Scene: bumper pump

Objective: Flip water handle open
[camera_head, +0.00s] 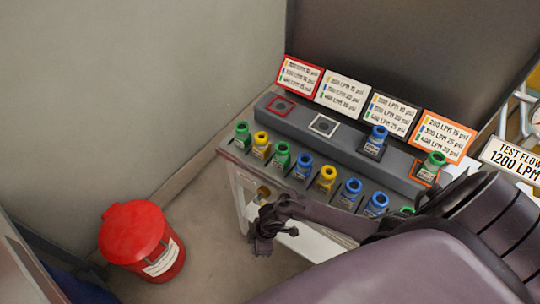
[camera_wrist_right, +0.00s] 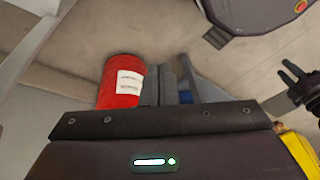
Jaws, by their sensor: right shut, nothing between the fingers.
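My right arm comes in from the lower right in the head view. My right gripper (camera_head: 262,236) is shut and empty in front of the table's left front corner. A small brass-coloured fitting (camera_head: 263,191) shows just above it under the table edge, apart from the fingertips as far as I can tell. I cannot make out a water handle for certain; my arm hides part of the table front. A dark jointed part (camera_wrist_right: 293,85) shows at the right of the right wrist view; I cannot tell what it is. My left gripper is not in view.
A table (camera_head: 234,154) holds several green, yellow and blue caps and a grey raised block (camera_head: 345,146) with label cards behind. A red bin (camera_head: 130,238) stands on the floor at left; it also shows in the wrist view (camera_wrist_right: 121,74). Pipework and a sign (camera_head: 513,160) stand right.

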